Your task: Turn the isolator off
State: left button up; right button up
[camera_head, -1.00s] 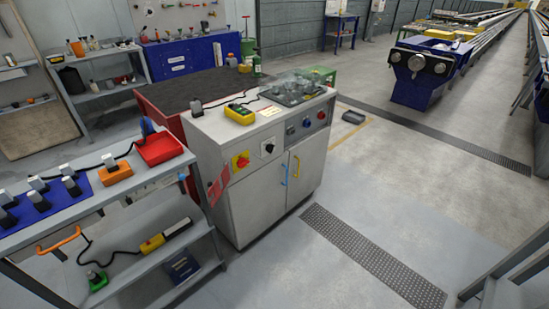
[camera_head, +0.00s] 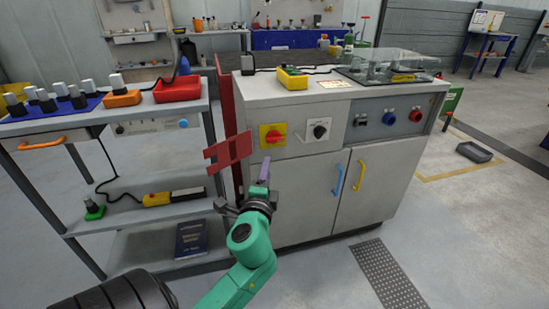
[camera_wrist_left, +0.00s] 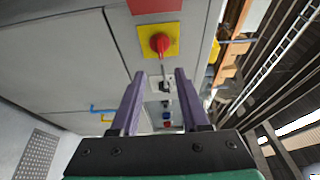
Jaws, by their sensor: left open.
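The isolator is a red rotary knob (camera_head: 273,137) on a yellow square plate, on the upper left front of the grey cabinet. My left gripper (camera_head: 262,172), on a green arm, is just below it in the head view, with a purple finger pointing up. In the left wrist view, the two purple fingers (camera_wrist_left: 161,74) are apart with nothing between them. The red knob (camera_wrist_left: 159,43) lies beyond their tips, roughly in line with the gap, and looks untouched. My right gripper is not in view.
A black selector switch (camera_head: 319,130) is right of the isolator. Blue and red buttons (camera_head: 389,118) are farther right. A red plate (camera_head: 229,152) juts out left of the cabinet, close to my gripper. A grey shelf (camera_head: 140,205) with tools stands left.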

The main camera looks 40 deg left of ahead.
aim_at(274, 141)
pick_arm(q)
jog(key=x, duration=1.4)
jog(key=shift+d+r, duration=0.1)
grip_shut()
